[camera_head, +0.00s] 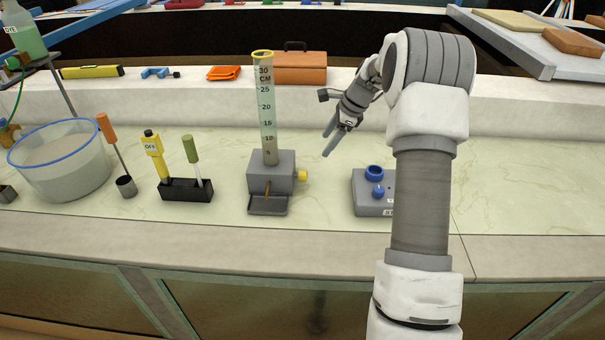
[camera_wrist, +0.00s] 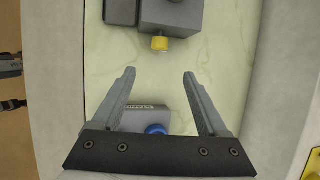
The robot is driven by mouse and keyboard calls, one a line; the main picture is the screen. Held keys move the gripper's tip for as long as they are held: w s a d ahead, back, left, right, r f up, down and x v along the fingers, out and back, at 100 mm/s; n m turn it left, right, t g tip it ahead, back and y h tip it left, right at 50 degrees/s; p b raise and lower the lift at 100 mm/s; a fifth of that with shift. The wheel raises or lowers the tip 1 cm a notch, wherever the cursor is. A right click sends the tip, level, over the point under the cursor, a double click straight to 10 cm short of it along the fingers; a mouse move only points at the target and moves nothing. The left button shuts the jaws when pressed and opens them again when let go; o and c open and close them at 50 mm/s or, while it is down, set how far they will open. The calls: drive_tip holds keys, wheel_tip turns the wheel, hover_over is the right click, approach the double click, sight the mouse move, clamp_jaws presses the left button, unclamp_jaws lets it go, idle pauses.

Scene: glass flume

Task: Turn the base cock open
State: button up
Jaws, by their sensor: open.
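A clear measuring tube (camera_head: 266,110) with a yellow rim and a centimetre scale stands upright in a grey block base (camera_head: 258,167). The yellow cock (camera_head: 302,175) sticks out of the base's right side. A small brown part shows on the base's front. In the wrist view the grey base (camera_wrist: 172,16) is at the top, with the yellow cock (camera_wrist: 160,43) pointing down the picture. My gripper (camera_head: 333,143) is open and empty, above and to the right of the cock. In the wrist view my gripper's fingertips (camera_wrist: 160,72) stand apart, with the cock beyond them.
A grey box with blue knobs (camera_head: 373,192) stands right of the base. A black rack (camera_head: 186,190) with upright tools, a small cup (camera_head: 126,187) and a blue-rimmed basin (camera_head: 60,168) are at left. Bare counter lies between base and box.

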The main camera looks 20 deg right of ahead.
sight(306, 172)
drive_tip(key=b+x, duration=0.1)
drive_tip(key=x, duration=1.5)
drive_tip(key=shift+a+f, duration=0.1)
drive_tip(key=shift+f, duration=0.2)
clamp_jaws()
drive_tip(key=shift+b, duration=0.3)
